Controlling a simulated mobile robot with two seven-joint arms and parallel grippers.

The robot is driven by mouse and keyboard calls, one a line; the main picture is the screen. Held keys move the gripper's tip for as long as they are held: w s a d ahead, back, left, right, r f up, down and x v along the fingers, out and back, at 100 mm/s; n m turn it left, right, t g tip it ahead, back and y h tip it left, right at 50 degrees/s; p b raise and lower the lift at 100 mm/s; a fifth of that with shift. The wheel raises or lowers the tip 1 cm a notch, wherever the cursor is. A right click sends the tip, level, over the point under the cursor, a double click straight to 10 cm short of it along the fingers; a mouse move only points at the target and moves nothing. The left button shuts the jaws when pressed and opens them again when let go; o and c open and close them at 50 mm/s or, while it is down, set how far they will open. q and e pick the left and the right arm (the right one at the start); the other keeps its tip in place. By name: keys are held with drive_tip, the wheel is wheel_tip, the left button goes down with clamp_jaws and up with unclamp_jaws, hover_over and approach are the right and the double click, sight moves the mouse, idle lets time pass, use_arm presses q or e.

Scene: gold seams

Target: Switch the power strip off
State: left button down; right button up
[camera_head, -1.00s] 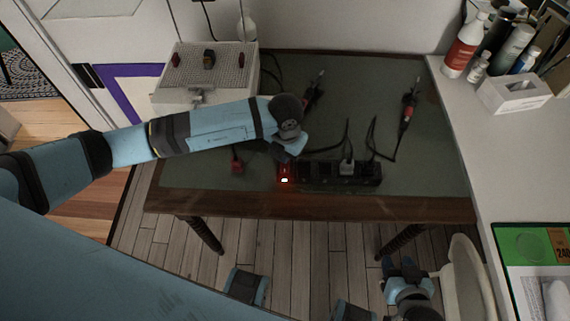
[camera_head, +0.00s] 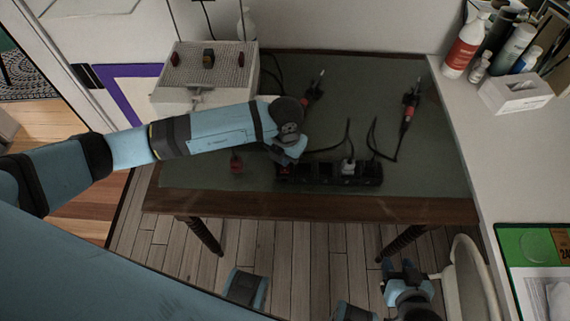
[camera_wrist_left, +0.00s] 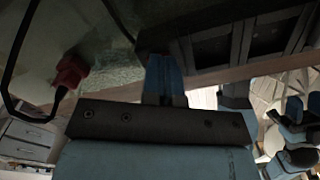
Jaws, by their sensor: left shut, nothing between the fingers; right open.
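In the left wrist view the shut fingers (camera_wrist_left: 164,80) are beside the end of the strip (camera_wrist_left: 225,48), whose switch is hidden there. My right gripper (camera_head: 397,268) is open and empty, low in front of the table.
A red plug (camera_head: 237,165) lies left of the strip. Two soldering irons with red parts (camera_head: 313,92) (camera_head: 408,108) and loose cables lie behind it. A perforated white box (camera_head: 205,75) stands at the back left. A white counter (camera_head: 500,150) with bottles borders the right.

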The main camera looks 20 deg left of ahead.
use_arm(q)
drive_tip(key=shift+s, duration=0.1)
drive_tip(key=shift+r+p, duration=2.4)
drive_tip(key=shift+r, duration=1.05)
